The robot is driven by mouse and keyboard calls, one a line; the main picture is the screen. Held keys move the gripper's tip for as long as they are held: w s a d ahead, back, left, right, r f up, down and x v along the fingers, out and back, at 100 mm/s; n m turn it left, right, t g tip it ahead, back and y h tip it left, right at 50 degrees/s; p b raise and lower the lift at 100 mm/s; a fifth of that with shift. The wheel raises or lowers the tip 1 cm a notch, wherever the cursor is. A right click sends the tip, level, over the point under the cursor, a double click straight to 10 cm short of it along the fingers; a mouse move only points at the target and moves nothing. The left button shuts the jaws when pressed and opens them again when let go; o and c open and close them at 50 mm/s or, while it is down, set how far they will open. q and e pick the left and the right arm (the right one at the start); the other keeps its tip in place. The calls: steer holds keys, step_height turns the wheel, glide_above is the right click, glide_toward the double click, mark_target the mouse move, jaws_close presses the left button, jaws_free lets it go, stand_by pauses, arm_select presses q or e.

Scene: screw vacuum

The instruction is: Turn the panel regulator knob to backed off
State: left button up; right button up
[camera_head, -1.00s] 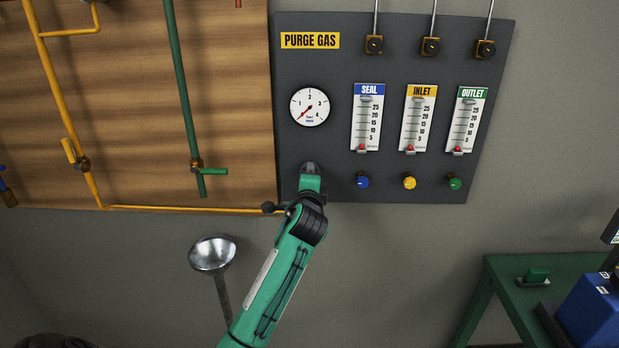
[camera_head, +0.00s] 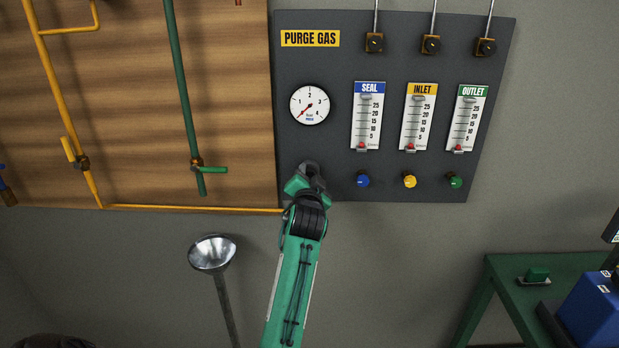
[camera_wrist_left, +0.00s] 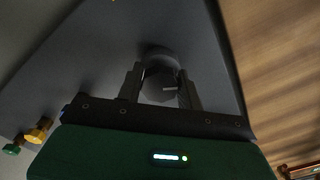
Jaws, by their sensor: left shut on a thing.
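The regulator knob (camera_wrist_left: 160,80) is a dark round knob with a light pointer line, on the dark purge gas panel (camera_head: 400,55). In the left wrist view it sits between the two fingers of my left gripper (camera_wrist_left: 161,88), which is shut on it. In the head view my left gripper (camera_head: 309,172) is at the lower left of the panel, below the round pressure gauge (camera_head: 310,104); it hides most of the knob there. The gauge needle points to the low end, at lower left. My right gripper is not in view.
Three flow meters (camera_head: 367,116) are right of the gauge, with blue (camera_head: 362,180), yellow (camera_head: 409,180) and green (camera_head: 455,180) knobs below them. A yellow pipe (camera_head: 190,208) runs left of my arm. A green bench (camera_head: 500,280) is at lower right.

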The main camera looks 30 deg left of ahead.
arm_select(q)
steer(key=n, duration=0.3)
steer(key=shift+f+n, duration=0.1)
steer(key=shift+n, duration=0.9)
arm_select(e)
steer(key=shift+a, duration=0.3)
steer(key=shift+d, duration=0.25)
arm_select(q)
steer(key=o, duration=1)
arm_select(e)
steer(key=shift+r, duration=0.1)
